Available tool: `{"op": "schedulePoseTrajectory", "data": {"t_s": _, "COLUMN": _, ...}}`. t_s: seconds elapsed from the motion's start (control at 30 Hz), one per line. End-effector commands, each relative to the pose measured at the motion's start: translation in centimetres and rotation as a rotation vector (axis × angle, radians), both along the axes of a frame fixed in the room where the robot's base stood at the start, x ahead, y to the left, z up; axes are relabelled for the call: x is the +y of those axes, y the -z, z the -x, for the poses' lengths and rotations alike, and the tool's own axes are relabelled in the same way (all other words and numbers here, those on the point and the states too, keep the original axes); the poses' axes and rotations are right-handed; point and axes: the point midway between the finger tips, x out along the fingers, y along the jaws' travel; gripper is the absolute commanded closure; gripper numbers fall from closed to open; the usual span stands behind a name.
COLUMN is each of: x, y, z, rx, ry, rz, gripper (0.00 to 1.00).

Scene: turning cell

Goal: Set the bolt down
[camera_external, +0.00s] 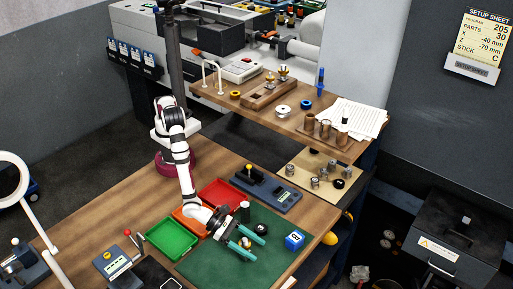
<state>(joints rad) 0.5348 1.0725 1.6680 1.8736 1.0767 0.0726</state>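My gripper (247,243) is low over the green mat (205,266), its two teal fingers spread some way apart. A small pale and brassy thing shows between the fingertips. It may be the bolt, but it is too small to tell, and I cannot see whether the fingers touch it. A dark upright cylinder (245,208) stands just behind the gripper. A black round part (261,229) lies on the mat to the right of the fingers.
A blue block with a white face (294,241) sits on the mat's right. Green (171,240) and red (222,193) trays lie left of and behind the gripper, with an orange tray partly under my arm. A grey-blue device (268,190) stands behind. The mat's front is clear.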

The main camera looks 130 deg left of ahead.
Motion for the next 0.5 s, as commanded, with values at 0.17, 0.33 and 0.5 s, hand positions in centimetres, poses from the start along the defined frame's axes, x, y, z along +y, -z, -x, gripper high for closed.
{"op": "schedulePoseTrajectory", "data": {"t_s": 0.17, "x": 0.0, "y": 0.0, "z": 0.0, "rx": 0.0, "ry": 0.0, "rz": 0.0, "gripper": 0.2}}
{"op": "schedulePoseTrajectory", "data": {"t_s": 0.33, "x": 0.0, "y": -0.2, "z": 0.0, "rx": 0.0, "ry": 0.0, "rz": 0.001, "gripper": 0.2}}
{"op": "schedulePoseTrajectory", "data": {"t_s": 0.5, "x": -0.7, "y": -1.3, "z": 2.2, "rx": 0.001, "ry": 0.003, "rz": 0.0, "gripper": 0.2}}
